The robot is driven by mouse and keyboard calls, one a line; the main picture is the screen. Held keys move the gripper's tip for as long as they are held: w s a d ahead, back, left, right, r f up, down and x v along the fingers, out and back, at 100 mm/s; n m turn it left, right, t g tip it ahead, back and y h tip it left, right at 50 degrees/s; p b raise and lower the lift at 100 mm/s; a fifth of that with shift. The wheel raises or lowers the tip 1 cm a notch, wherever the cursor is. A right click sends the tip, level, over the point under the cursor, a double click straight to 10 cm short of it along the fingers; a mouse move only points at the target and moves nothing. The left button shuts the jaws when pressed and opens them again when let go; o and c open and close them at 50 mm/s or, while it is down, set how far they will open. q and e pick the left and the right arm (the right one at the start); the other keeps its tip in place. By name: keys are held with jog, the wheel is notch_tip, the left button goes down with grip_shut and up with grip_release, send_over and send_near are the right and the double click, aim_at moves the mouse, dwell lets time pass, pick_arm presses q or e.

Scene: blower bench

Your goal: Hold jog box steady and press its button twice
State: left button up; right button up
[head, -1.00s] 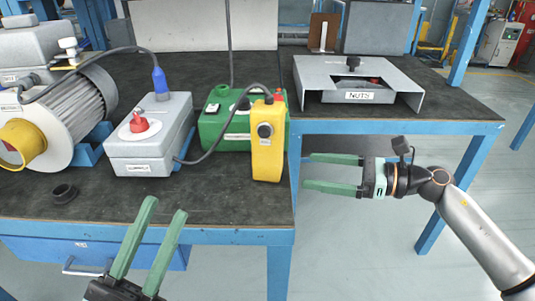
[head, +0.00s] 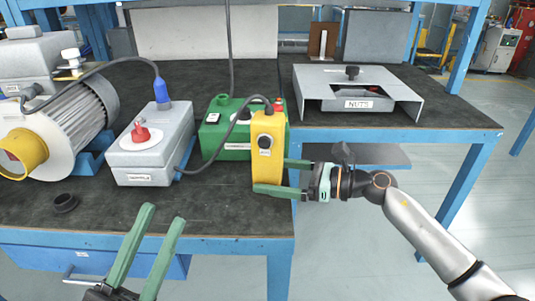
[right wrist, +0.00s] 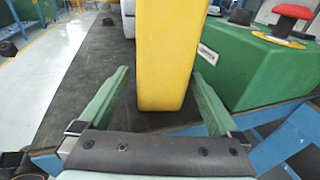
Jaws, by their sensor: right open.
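The yellow jog box (head: 267,165) stands upright near the right edge of the dark bench top, with a dark round button (head: 265,141) on its front. A cable runs from its top. My right gripper (head: 275,176) is open at the box's right side, its fingers reaching toward it. In the right wrist view the jog box (right wrist: 163,60) stands between the two open fingers (right wrist: 157,95), with gaps on both sides. My left gripper (head: 163,225) is open and empty in front of the bench's front edge, well below and left of the box.
A green box (head: 222,140) with a red button stands close behind the jog box. A grey switch box (head: 150,150) and a motor (head: 60,115) are to the left. A grey NUTS tray (head: 420,100) is at right.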

jog(key=c, duration=1)
pick_arm(q)
grip_shut()
dwell(1.4)
